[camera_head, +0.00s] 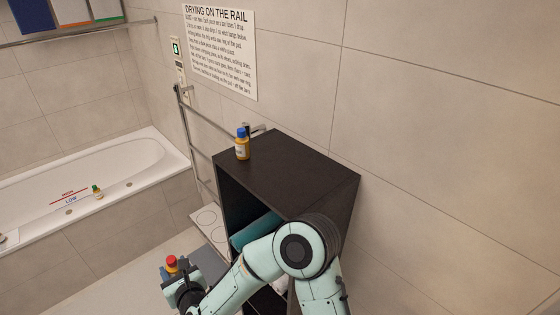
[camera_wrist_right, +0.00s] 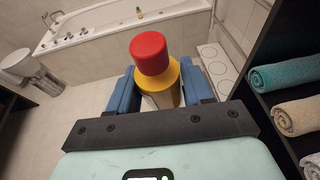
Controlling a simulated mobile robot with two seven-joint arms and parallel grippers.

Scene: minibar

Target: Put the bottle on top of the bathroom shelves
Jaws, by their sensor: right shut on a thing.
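My right gripper (camera_head: 182,285) is shut on a yellow bottle with a red cap (camera_wrist_right: 150,52). In the right wrist view the bottle sits between the two blue fingers (camera_wrist_right: 160,90), cap pointing away from the palm. In the head view its red cap (camera_head: 172,262) shows above the gripper, left of and lower than the shelf top. The dark bathroom shelves (camera_head: 300,165) stand against the wall. A yellow bottle with a blue cap (camera_head: 242,148) stands upright at the back left of their top. My left gripper is not in view.
Rolled towels, one teal (camera_wrist_right: 285,73), lie inside the shelves. A towel rail (camera_head: 191,130) stands behind them. Most of the shelf top is clear.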

